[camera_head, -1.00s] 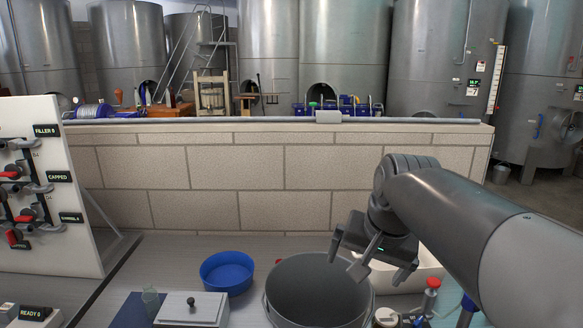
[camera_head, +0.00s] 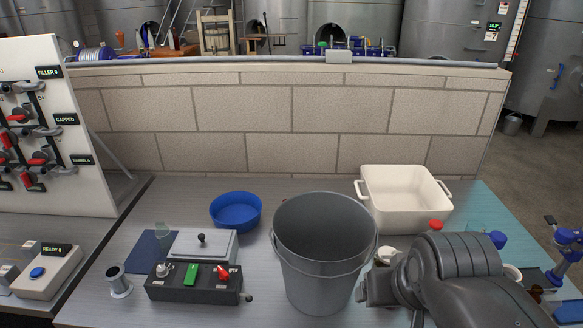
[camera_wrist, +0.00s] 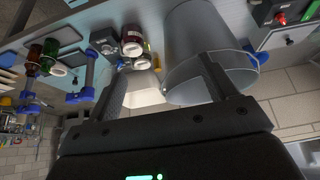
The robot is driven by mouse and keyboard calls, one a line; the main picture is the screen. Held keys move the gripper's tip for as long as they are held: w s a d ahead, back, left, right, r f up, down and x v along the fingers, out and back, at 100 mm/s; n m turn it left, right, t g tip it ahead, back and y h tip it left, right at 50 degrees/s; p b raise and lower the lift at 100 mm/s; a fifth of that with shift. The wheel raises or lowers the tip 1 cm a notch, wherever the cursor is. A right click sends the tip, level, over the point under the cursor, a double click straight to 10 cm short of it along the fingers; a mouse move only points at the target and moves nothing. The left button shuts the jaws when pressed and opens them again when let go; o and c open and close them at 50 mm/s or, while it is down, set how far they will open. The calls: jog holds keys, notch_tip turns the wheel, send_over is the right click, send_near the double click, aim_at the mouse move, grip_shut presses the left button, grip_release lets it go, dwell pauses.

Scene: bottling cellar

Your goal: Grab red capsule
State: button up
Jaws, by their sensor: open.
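A small red piece (camera_head: 435,225) shows just above my arm in the head view, right of the grey bucket; its lower part is hidden, and I cannot tell whether it is the red capsule or a red top on something. My gripper (camera_wrist: 165,85) is open in the wrist view, its two fingers apart with nothing held between them. In the head view my wrist is low beside the bucket's right side, and the fingers are mostly hidden. In the wrist view the grey bucket (camera_wrist: 196,45) lies beyond the fingers.
The bucket (camera_head: 322,240) stands mid-bench. A white two-handled basin (camera_head: 405,212) is behind it, a blue bowl (camera_head: 236,222) to its left. A black control box (camera_head: 195,292) is front left. A brick wall (camera_head: 290,125) closes the back. Bottles (camera_wrist: 50,50) show in the wrist view.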

jog(key=c, duration=0.4)
